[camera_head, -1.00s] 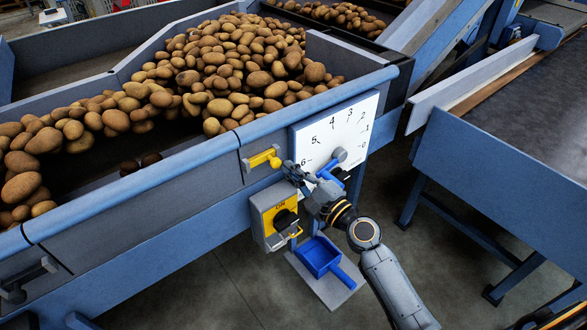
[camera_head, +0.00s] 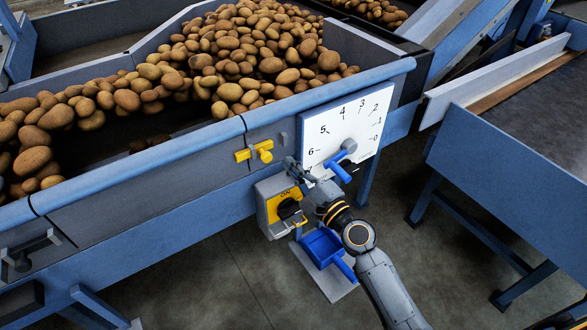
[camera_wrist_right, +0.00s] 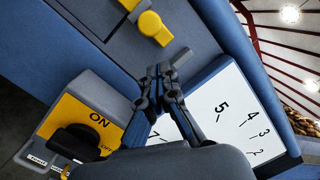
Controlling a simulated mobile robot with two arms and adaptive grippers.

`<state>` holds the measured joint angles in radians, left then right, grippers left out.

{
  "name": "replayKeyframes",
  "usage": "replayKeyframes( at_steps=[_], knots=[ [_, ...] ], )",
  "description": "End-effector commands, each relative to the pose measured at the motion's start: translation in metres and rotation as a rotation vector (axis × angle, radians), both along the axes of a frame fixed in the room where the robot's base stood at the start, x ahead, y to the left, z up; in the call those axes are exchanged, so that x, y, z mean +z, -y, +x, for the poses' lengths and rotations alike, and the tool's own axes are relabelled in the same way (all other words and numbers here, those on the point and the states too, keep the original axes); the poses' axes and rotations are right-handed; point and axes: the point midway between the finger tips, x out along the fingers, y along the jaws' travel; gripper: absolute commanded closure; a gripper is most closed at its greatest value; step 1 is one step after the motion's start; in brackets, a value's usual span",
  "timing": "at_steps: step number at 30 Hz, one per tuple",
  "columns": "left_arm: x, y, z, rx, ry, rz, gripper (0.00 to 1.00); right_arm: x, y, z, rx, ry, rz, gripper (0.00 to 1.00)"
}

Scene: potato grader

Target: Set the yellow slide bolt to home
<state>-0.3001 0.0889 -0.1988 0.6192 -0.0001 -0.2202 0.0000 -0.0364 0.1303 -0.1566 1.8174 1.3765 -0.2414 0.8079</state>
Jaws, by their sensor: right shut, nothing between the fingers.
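My right gripper (camera_head: 292,164) is shut and empty, just right of and below the bolt. In the right wrist view the bolt (camera_wrist_right: 150,22) lies beyond the shut fingertips (camera_wrist_right: 160,72), with a gap between them and the knob. My left gripper is not in view.
A white dial plate (camera_head: 340,130) with a blue lever (camera_head: 340,170) stands right of the gripper. A yellow and grey switch box (camera_head: 270,212) is below it. Potatoes (camera_head: 240,60) fill the hopper.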

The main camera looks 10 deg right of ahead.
Motion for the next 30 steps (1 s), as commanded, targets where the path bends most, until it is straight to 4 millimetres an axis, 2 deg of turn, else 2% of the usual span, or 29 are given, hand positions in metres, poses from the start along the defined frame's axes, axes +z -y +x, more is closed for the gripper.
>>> replayKeyframes(
  at_steps=[1, 8, 16, 21, 30],
  knots=[
    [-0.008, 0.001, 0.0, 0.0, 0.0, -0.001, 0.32, -0.007, -0.001, 0.003, 0.0, 0.001, 0.0, 1.0],
    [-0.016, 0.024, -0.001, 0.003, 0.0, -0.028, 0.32, -0.012, 0.017, -0.037, -0.001, -0.002, -0.001, 1.0],
    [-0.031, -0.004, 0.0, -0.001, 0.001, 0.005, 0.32, -0.016, 0.035, -0.077, -0.001, -0.002, -0.001, 1.0],
    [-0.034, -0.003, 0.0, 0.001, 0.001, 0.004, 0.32, -0.015, 0.039, -0.088, -0.001, -0.001, 0.002, 1.0],
    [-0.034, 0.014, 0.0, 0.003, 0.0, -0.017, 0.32, -0.014, 0.04, -0.089, -0.001, -0.001, 0.001, 1.0]
  ],
)
